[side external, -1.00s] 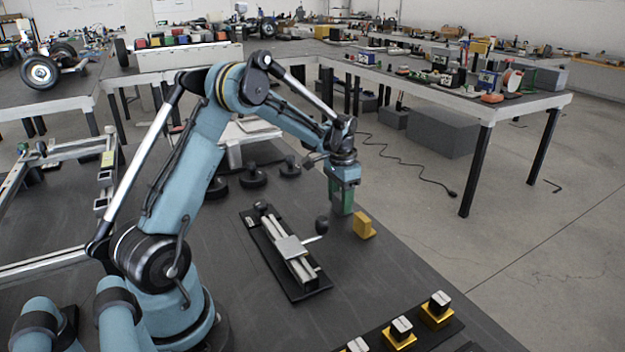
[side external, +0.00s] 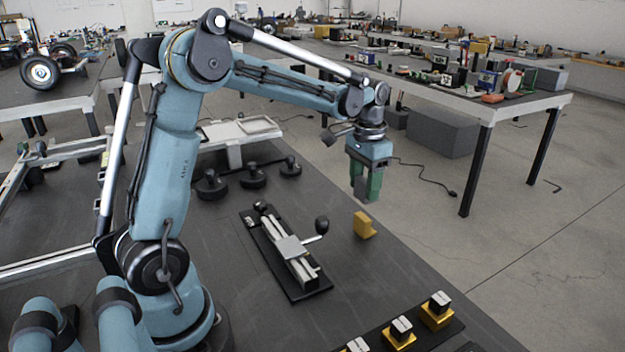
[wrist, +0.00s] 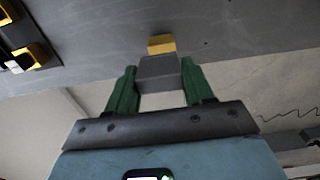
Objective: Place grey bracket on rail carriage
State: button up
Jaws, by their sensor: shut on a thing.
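The grey bracket (wrist: 158,72) is between the green fingers of my gripper (wrist: 157,88) in the wrist view. My gripper is shut on it. In the side view my gripper (side external: 366,190) hangs in the air above the right edge of the dark table, with the bracket (side external: 360,187) partly hidden by the fingers. The rail carriage (side external: 290,247) is a flat light-grey plate on a silver rail, with a dark base, to the left of and below my gripper. Its top looks bare.
A yellow bracket (side external: 364,225) stands on the table right of the rail, near the edge; it also shows in the wrist view (wrist: 161,43). A black lever knob (side external: 321,225) rises beside the carriage. A black strip (side external: 420,335) with yellow blocks lies at the front right.

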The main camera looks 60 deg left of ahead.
jog(key=shift+s+d+r, duration=0.1)
jog(key=shift+d+r, duration=0.2)
jog(key=shift+d, duration=0.15)
jog(key=s+d+r, duration=0.3)
jog(key=s+d, duration=0.3)
jog(key=s, duration=0.4)
jog(key=s+d+r, duration=0.2)
jog(key=s+d, duration=0.3)
jog(key=s, duration=0.5)
send_over(287, 247)
notch_tip(287, 247, down, 7)
jog(key=shift+r, duration=0.2)
jog(key=shift+f, duration=2)
jog(key=shift+f, duration=0.1)
jog(key=o, duration=1.1)
jog(key=shift+c, duration=0.2)
